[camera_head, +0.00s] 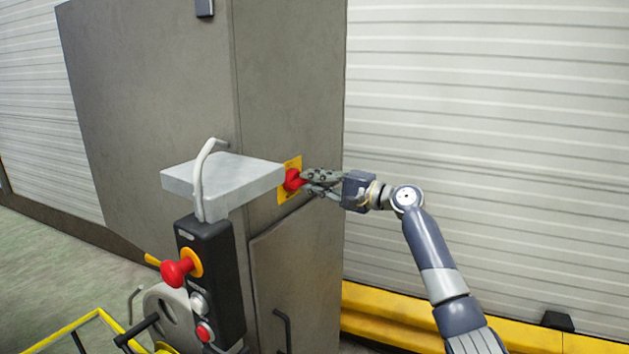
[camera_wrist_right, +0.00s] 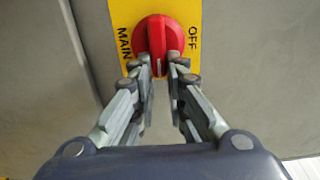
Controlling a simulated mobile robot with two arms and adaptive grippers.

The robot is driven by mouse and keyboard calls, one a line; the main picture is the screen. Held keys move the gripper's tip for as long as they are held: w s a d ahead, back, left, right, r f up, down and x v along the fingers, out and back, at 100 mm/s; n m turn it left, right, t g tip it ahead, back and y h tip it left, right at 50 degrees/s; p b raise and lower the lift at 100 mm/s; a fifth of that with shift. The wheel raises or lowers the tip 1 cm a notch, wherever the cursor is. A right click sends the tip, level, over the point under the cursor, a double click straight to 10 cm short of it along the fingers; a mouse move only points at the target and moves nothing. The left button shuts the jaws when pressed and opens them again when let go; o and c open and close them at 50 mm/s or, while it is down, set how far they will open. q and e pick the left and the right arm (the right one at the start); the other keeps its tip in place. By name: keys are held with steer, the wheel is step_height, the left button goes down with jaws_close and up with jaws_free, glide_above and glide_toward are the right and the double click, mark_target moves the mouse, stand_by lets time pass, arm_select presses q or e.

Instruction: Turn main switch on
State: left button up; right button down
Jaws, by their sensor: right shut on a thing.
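The main switch is a red rotary knob (camera_head: 292,180) on a yellow plate (camera_head: 283,190), on the side of the grey cabinet. In the right wrist view the red knob (camera_wrist_right: 160,38) sits on the yellow plate (camera_wrist_right: 124,14) marked "MAIN" at left and "OFF" at right. My right gripper (camera_head: 306,183) reaches in from the right. In the right wrist view its fingers (camera_wrist_right: 160,68) are on either side of the knob's grip and shut on it. The fingers hide the lower part of the knob. My left gripper is not in view.
A grey shelf (camera_head: 225,177) juts from the cabinet (camera_head: 290,90) left of the switch. Below it hangs a black control box (camera_head: 215,270) with a large red button (camera_head: 178,272). A yellow barrier (camera_head: 400,320) runs along the white shutter wall (camera_head: 490,110).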

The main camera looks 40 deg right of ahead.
steer(key=c, duration=1.6)
jaws_free()
steer(key=shift+d, duration=0.1)
steer(key=v, duration=1.2)
steer(key=shift+f, duration=0.1)
